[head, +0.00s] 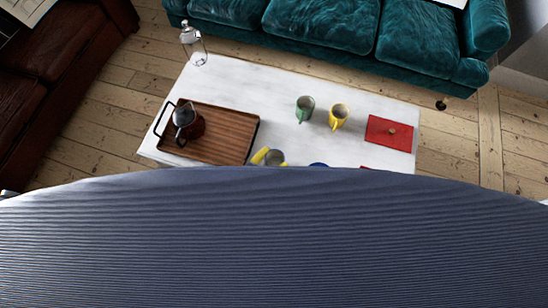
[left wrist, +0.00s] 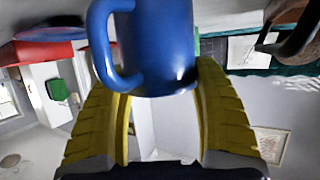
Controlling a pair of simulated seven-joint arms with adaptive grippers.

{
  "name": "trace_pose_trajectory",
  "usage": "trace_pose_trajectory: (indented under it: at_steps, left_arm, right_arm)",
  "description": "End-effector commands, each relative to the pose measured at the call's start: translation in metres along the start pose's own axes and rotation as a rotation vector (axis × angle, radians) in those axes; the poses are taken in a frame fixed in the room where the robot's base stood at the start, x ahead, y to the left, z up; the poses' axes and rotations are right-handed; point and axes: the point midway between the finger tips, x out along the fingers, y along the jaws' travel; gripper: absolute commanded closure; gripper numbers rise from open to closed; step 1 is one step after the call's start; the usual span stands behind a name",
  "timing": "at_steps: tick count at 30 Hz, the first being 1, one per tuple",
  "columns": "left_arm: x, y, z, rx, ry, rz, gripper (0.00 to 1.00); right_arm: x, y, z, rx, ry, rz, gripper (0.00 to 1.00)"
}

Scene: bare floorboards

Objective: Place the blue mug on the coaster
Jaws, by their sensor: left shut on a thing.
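The blue mug (left wrist: 158,45) is held between the yellow fingers of my left gripper (left wrist: 162,100) in the left wrist view, its handle to the left. My left gripper also shows in the head view (head: 265,157), just right of the wooden tray, with a grey round opening beside the yellow finger. My own body hides the rest of it. A blue thing (head: 318,165) shows only as a sliver at the table's near side; it may be the coaster, but I cannot tell. My right gripper is not in view.
A glass bottle (head: 194,45) stands at the far left. The table's centre is clear.

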Motion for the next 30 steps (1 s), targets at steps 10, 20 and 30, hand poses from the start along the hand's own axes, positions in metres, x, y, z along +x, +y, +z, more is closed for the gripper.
trace_pose_trajectory:
  at_steps: [10, 20, 30]
  left_arm:
    - [0.0, 0.0, 0.001, 0.0, 0.0, 0.0, 0.11]
    - [-0.007, 0.0, -0.001, -0.001, -0.002, 0.0, 0.11]
    - [-0.064, 0.0, -0.001, 0.0, -0.002, 0.001, 0.11]
  right_arm:
    - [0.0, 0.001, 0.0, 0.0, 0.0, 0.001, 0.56]
    - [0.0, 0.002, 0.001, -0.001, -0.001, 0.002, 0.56]
    - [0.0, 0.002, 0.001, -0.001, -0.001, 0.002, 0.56]
